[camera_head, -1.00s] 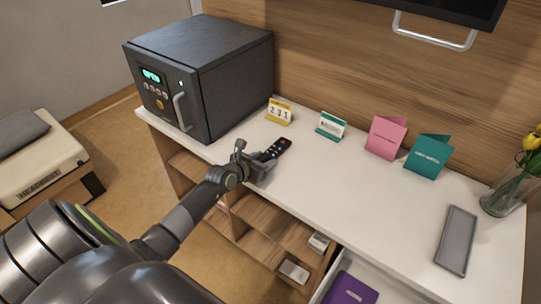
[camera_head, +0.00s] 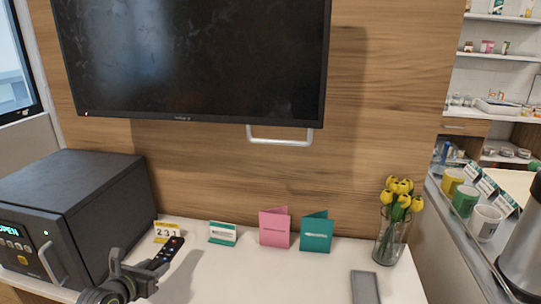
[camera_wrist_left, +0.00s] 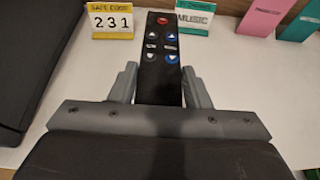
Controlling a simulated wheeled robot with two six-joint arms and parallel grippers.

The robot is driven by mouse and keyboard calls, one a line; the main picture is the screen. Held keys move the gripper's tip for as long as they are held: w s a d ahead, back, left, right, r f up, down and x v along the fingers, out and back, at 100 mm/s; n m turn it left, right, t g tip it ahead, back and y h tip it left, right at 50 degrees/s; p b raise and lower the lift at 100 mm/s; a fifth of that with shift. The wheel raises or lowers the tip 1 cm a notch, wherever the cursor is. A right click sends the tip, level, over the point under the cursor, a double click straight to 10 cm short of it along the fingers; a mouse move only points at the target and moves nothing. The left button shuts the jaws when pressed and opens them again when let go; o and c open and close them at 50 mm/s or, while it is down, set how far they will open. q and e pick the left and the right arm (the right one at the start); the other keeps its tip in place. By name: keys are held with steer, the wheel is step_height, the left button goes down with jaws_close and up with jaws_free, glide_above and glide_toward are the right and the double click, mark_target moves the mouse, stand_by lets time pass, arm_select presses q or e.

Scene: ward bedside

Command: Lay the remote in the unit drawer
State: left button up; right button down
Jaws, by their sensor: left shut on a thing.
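The black remote (camera_head: 168,250) with red, white and blue buttons is between the fingers of my left gripper (camera_head: 136,271). In the left wrist view the remote (camera_wrist_left: 160,60) points away from me, with the two grey fingers of the left gripper (camera_wrist_left: 160,82) on either side of it. The gripper is shut on it, over the white unit top (camera_head: 215,280). I cannot tell whether the remote touches the top. The unit drawer is out of view in the current frames. My right gripper is not in view.
A dark safe (camera_head: 75,205) stands on the left. Behind the remote are a yellow number card (camera_head: 167,231), a green-and-white card (camera_head: 222,233), pink (camera_head: 274,228) and teal (camera_head: 315,232) cards. A yellow-flower vase (camera_head: 391,238) and grey slab (camera_head: 365,287) are right. A TV (camera_head: 190,60) hangs above.

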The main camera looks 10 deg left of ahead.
arm_select(q)
steer(key=s+d+r+m+g+h, duration=0.3)
steer(key=s+d+r+m+h, duration=0.1)
steer(key=s+d, duration=0.5)
steer(key=s+d+r+m+g+h, duration=0.2)
steer(key=s+d+r+m+h, duration=0.3)
steer(key=s+d, duration=0.3)
steer(key=shift+s+d+r+m+g, duration=0.35)
steer(key=shift+s+r+m+g, duration=0.1)
steer(key=shift+s, duration=0.2)
steer(key=shift+h, duration=0.3)
